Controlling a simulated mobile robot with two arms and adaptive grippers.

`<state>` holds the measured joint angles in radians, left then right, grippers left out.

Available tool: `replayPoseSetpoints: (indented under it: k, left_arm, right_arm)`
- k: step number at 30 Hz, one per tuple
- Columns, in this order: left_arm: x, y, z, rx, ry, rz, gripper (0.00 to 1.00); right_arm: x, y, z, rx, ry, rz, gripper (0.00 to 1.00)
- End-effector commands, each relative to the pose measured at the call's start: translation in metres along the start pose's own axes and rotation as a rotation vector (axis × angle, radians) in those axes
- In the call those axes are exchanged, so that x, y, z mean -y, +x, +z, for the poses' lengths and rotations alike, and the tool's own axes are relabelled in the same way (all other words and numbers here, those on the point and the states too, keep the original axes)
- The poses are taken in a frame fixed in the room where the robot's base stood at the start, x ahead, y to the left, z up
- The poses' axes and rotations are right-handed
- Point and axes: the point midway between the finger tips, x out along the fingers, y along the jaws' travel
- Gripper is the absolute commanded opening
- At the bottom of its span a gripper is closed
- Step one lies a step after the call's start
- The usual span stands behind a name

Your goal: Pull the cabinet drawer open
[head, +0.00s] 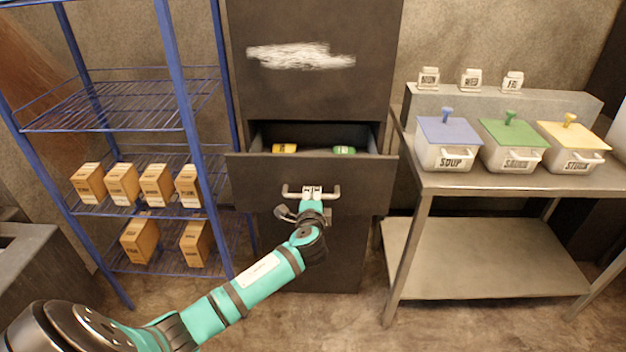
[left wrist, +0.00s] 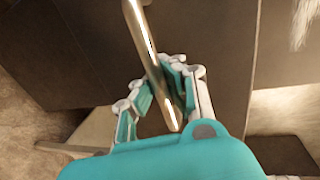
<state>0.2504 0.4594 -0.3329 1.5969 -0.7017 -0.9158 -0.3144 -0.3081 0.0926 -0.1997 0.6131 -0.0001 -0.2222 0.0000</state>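The dark cabinet drawer (head: 258,180) is pulled partly out, and its inside shows above the front panel. A metal bar handle (head: 290,191) runs across the drawer front. My left gripper (head: 312,193) is at the middle of this handle. In the left wrist view the handle (left wrist: 142,35) passes between the two fingers of the left gripper (left wrist: 160,92), which lie close on both sides and look shut on it. Exact contact is hard to see. My right gripper is not in view.
A yellow item (head: 284,148) and a green item (head: 344,150) lie in the drawer. A blue wire rack (head: 190,110) with several boxes stands left. A metal table (head: 450,182) with lidded containers stands close right. Floor in front is clear.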

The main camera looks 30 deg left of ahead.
Motion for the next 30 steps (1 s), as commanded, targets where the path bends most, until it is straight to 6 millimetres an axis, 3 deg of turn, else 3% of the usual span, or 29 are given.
replayPoseSetpoints:
  k: [3, 7, 23, 30]
  left_arm:
    - [-0.003, -0.020, 0.000, -0.002, -0.001, 0.004, 0.00]
    - [-0.006, -0.033, 0.000, -0.001, -0.001, 0.003, 0.00]
    - [-0.009, -0.042, 0.000, 0.000, -0.001, 0.000, 0.00]
    - [-0.009, -0.042, 0.000, 0.000, -0.001, 0.000, 0.28]
  right_arm:
    - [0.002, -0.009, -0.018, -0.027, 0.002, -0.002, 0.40]
    - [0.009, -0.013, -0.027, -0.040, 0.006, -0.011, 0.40]
    - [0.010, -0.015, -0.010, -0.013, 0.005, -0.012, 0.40]
    - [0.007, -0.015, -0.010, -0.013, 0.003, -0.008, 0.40]
